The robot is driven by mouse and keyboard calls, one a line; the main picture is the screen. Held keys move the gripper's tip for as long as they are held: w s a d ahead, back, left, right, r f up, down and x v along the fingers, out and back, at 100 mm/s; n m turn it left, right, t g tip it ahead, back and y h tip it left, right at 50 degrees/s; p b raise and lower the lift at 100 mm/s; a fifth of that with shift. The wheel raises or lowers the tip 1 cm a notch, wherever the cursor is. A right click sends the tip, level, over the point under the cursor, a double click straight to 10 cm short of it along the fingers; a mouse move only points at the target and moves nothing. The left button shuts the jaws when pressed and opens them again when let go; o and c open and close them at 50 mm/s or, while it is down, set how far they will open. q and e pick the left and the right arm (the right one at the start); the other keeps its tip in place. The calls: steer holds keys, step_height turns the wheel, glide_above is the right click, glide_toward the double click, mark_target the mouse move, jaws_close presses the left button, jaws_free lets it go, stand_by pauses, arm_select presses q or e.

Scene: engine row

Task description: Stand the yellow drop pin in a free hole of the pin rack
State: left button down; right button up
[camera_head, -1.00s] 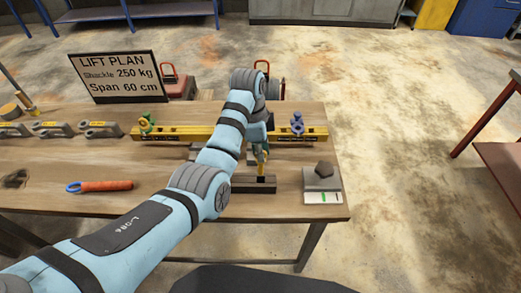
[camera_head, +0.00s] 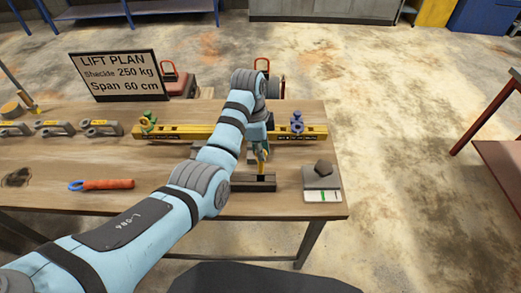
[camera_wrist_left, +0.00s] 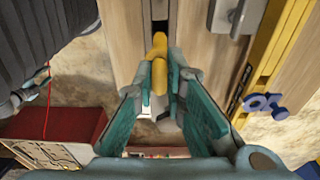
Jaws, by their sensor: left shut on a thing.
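The yellow drop pin (camera_wrist_left: 159,65) is between the fingers of my left gripper (camera_wrist_left: 160,88), which is shut on it. In the head view the pin (camera_head: 263,155) shows as a small yellow piece below my left wrist, just above or at the dark pin rack (camera_head: 266,186). The rack lies near the front edge of the table, partly hidden by my left arm. I cannot tell whether the pin's lower end is in a hole. The rack's holes are too small or hidden to make out. My right gripper is not in view.
A yellow beam (camera_head: 180,134) with a green shackle (camera_head: 147,121) and a blue shackle (camera_head: 296,121) lies behind the rack. A grey block (camera_head: 322,177) sits to the right. An orange-handled tool (camera_head: 106,184) lies at the left, with bare table around it.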

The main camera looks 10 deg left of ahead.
mark_target(260, 166)
arm_select(q)
steer(key=shift+f+b, duration=0.5)
steer(key=shift+f, duration=0.8)
steer(key=shift+f+b, duration=1.3)
steer(key=shift+f, duration=1.25)
steer(key=c, duration=1.6)
jaws_free()
steer(key=shift+o, duration=0.2)
steer(key=r, duration=0.5)
steer(key=a+r, duration=0.1)
steer(key=r, duration=0.1)
steer(key=shift+s+r, duration=0.15)
steer(key=shift+r, duration=0.1)
steer(key=shift+d+f, duration=0.1)
